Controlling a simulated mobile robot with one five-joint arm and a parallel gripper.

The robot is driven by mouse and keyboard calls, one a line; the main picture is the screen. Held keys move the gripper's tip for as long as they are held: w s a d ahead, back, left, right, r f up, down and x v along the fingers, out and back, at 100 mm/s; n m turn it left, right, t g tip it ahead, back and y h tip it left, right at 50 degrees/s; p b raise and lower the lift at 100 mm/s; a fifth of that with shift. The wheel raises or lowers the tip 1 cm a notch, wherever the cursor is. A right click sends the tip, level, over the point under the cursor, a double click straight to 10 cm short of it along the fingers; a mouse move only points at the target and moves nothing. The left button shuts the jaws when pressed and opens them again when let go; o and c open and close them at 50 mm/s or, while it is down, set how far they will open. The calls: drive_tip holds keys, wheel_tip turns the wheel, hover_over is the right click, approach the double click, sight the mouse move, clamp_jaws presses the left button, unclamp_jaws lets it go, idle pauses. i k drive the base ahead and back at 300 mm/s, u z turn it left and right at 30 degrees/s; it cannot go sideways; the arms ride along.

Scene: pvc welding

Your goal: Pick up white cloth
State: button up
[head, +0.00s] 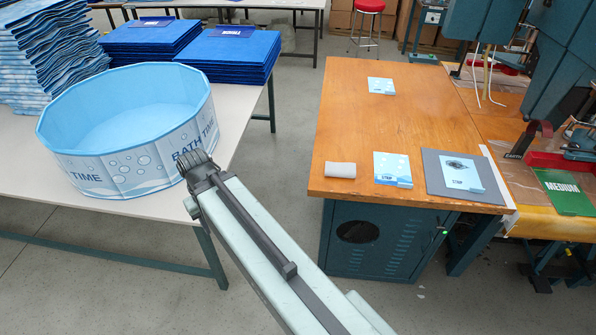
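A small white rolled cloth (341,170) lies on the wooden tabletop (345,115), near its front left corner. My arm reaches up from the bottom of the head view, and my gripper (194,162) is at its far end, in front of the round blue tub's right side. My gripper is left of the cloth and well apart from it, across the gap between the tables. Its fingers are small and dark, and I cannot tell whether they are open or shut.
The blue "BATH TIME" tub (128,125) stands on the white table (218,128) at left, with blue stacks (228,55) behind. Strip cards (392,168) and a grey board (434,172) lie right of the cloth. A welding machine stands at right. The floor between the tables is clear.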

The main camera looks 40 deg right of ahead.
sight(341, 170)
drive_tip(key=u, duration=0.25)
drive_tip(key=i, duration=1)
drive_tip(key=z, duration=0.1)
